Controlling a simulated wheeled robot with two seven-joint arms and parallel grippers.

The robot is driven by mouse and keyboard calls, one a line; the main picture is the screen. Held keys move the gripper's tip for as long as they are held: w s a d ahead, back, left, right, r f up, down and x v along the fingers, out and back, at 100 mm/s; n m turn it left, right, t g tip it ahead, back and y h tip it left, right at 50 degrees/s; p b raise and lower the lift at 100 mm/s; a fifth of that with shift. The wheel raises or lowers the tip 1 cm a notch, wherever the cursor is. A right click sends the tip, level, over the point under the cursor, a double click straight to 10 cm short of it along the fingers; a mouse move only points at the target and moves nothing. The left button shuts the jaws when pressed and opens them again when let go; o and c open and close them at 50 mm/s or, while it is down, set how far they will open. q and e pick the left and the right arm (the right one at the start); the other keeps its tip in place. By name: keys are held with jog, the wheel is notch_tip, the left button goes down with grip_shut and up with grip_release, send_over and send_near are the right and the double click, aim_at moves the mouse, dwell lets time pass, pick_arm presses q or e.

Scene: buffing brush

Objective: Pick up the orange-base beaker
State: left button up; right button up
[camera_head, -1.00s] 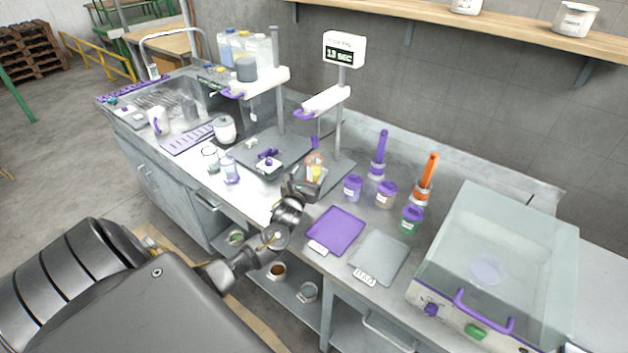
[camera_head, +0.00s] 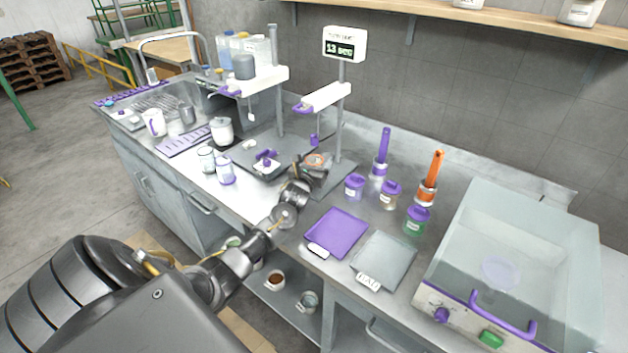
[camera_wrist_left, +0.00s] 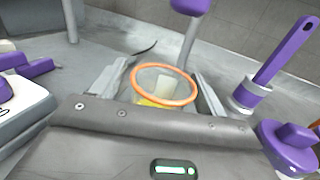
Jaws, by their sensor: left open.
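The orange-base beaker (camera_wrist_left: 163,86) shows in the left wrist view as a clear vessel with an orange ring and yellow contents. It stands between the two fingers of my left gripper (camera_wrist_left: 158,90), which is open with a finger on each side. I cannot tell whether either finger touches it. In the head view, only a bit of the beaker's orange ring (camera_head: 315,159) shows; my left gripper (camera_head: 313,174) hides the rest. The beaker is by the foot of the stand with the timer display. My right gripper is not in view.
A purple brush (camera_head: 381,158) and an orange brush (camera_head: 430,180) stand to the right, behind several lidded jars (camera_head: 390,195). A purple tray (camera_head: 336,232) lies in front, beside a grey one. A clear-lidded machine (camera_head: 510,260) fills the right. The stand's white arm (camera_head: 322,97) overhangs the beaker.

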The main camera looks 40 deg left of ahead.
pick_arm(q)
jog(key=shift+c, duration=0.3)
jog(key=c, duration=1.3)
